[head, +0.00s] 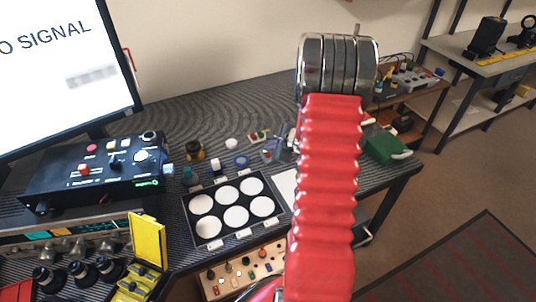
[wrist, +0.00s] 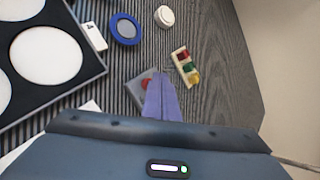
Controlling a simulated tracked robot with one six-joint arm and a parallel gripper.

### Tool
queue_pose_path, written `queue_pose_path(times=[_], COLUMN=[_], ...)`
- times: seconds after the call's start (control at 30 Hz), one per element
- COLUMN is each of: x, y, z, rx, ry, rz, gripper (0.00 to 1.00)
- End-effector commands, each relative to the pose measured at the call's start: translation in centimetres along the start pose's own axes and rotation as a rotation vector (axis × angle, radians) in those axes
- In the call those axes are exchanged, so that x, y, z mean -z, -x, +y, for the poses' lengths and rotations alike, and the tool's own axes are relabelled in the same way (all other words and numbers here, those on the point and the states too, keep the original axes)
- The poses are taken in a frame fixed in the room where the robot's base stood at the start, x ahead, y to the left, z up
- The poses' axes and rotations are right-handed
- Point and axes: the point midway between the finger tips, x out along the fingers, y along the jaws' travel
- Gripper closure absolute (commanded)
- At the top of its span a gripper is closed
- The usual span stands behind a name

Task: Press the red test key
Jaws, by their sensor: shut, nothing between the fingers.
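In the wrist view, a red round key (wrist: 146,84) sits on a small grey plate (wrist: 138,97) on the striped table. My gripper (wrist: 162,77) has its purple fingers together, with nothing between them. The fingertips appear just right of the red key and partly cover the plate. I cannot tell whether they touch it. In the head view, my red arm hides part of this area, and the key is too small to make out clearly.
A small block with red, green and yellow caps (wrist: 185,67) lies close right of the fingers. A blue ring (wrist: 125,29) and a white disc (wrist: 164,16) lie beyond. A black tray with white discs (head: 189,213) and a black control box (head: 60,180) stand to the left.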

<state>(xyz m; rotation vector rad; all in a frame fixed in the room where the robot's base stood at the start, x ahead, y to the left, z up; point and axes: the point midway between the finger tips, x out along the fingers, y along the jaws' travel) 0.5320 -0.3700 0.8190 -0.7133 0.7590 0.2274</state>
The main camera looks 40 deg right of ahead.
Motion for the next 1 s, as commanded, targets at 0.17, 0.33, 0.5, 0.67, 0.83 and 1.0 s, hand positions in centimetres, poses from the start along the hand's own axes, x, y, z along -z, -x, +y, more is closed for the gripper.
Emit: queue_pose_path(times=[0.17,0.33,0.5,0.67,0.83,1.0], x=[-0.1,-0.1,-0.4,-1.0,-1.6,-2.2], y=[0.1,0.1,0.5,1.3,2.1,3.0], z=[-0.1,-0.1,-0.4,-1.0,-1.6,-2.2], rx=[0.000,0.000,0.002,0.002,0.001,0.002], ry=[-0.001,-0.001,0.000,0.001,0.001,0.000], rz=[0.000,0.000,-0.001,-0.001,0.000,0.000], gripper=[1.00,1.00,1.00,1.00,1.00,1.00])
